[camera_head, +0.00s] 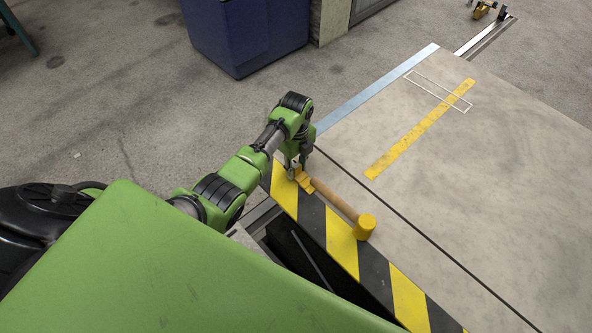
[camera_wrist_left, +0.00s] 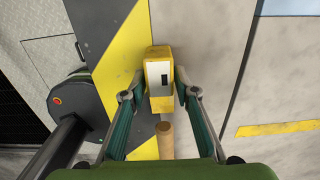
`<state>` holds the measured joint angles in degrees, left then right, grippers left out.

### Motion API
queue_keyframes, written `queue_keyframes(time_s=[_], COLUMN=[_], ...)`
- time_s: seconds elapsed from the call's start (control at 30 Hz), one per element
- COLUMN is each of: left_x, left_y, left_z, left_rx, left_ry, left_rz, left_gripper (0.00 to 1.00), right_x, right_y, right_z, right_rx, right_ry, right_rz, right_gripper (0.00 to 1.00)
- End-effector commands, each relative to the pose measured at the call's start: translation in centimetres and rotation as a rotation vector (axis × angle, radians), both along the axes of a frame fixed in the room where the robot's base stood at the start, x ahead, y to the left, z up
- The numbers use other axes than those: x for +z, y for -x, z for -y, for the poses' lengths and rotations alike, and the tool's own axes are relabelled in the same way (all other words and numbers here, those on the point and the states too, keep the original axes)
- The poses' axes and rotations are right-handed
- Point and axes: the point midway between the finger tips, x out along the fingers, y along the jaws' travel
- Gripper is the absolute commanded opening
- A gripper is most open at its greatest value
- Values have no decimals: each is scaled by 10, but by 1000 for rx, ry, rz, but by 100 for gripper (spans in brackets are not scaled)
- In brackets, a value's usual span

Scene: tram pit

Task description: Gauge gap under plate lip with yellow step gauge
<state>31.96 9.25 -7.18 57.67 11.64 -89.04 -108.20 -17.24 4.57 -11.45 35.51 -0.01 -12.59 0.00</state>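The yellow step gauge (camera_head: 305,184) lies on the yellow and black striped strip (camera_head: 340,240) in the head view. In the left wrist view the gauge (camera_wrist_left: 153,57) has a pale face with a dark slot. My left gripper (camera_head: 296,174) is right over it, its two fingers (camera_wrist_left: 160,88) on either side, with what look like narrow gaps. The arm partly hides the gauge in the head view. The grey plate (camera_head: 480,190) lies to the right, with a dark line along its near edge. My right gripper is not in view.
A mallet with a yellow head (camera_head: 365,227) and wooden handle (camera_head: 335,200) lies beside the gauge, its handle end close to it. A dark pit opening (camera_head: 285,248) lies left of the striped strip. A blue bin (camera_head: 245,35) stands at the back.

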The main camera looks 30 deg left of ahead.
Motion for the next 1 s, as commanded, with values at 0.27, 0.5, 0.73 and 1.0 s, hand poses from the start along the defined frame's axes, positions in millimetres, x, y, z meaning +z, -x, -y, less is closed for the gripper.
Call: queue_keyframes(time_s=[0.27, 0.5, 0.73, 1.0], left_x=[0, 6, 15, 16], left_y=[0, 0, 14, 62], left_z=[0, 0, -6, -23], left_rx=[0, 0, 2, 0], left_ry=[0, 0, -2, -4], left_rz=[-1, 0, -3, -2], left_gripper=[4, 4, 4, 4], right_x=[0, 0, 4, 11], right_y=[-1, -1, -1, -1], right_z=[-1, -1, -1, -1], right_rx=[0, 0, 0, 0], right_ry=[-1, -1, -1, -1], right_rz=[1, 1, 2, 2], right_gripper=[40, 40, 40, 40])
